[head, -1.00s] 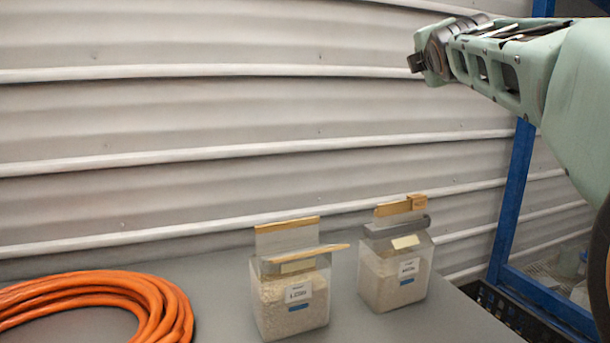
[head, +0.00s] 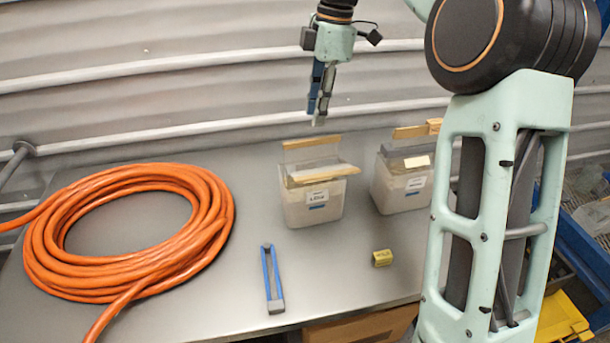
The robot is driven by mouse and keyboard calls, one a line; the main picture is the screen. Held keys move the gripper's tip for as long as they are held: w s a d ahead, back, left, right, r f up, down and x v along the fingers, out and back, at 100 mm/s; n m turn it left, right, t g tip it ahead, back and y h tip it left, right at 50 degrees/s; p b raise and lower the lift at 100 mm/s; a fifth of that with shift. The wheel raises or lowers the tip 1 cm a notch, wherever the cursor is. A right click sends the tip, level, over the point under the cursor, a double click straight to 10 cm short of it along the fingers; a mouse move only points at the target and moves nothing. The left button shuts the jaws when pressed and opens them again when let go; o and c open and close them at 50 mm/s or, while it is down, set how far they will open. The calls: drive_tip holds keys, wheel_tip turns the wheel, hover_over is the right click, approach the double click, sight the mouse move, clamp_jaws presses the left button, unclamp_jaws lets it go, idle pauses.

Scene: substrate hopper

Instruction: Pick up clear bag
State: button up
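Two clear, box-shaped bags of pale granular substrate stand upright on the grey table. The left clear bag (head: 313,205) has a white label with a blue mark, and a tan strip along its raised back flap. A second tan-edged flap lies across its top. The right clear bag (head: 398,190) is similar and partly behind my arm. My gripper (head: 316,118) points down in front of the wall, above the left bag in the picture and apart from it. Its blue and grey fingers show close together at a slant, so their opening is unclear. Nothing shows between them.
A coiled orange hose (head: 130,272) covers the table's left side. Blue tongs (head: 272,280) and a small yellow block (head: 382,258) lie in front of the bags. A ribbed metal wall (head: 180,80) stands behind. A yellow bin (head: 562,325) is at lower right.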

hover_over(312, 160)
drive_tip(key=f, duration=0.5)
drive_tip(key=shift+w, duration=0.3)
drive_tip(key=shift+f, duration=2.8)
clamp_jaws()
drive_tip(key=shift+r, duration=0.1)
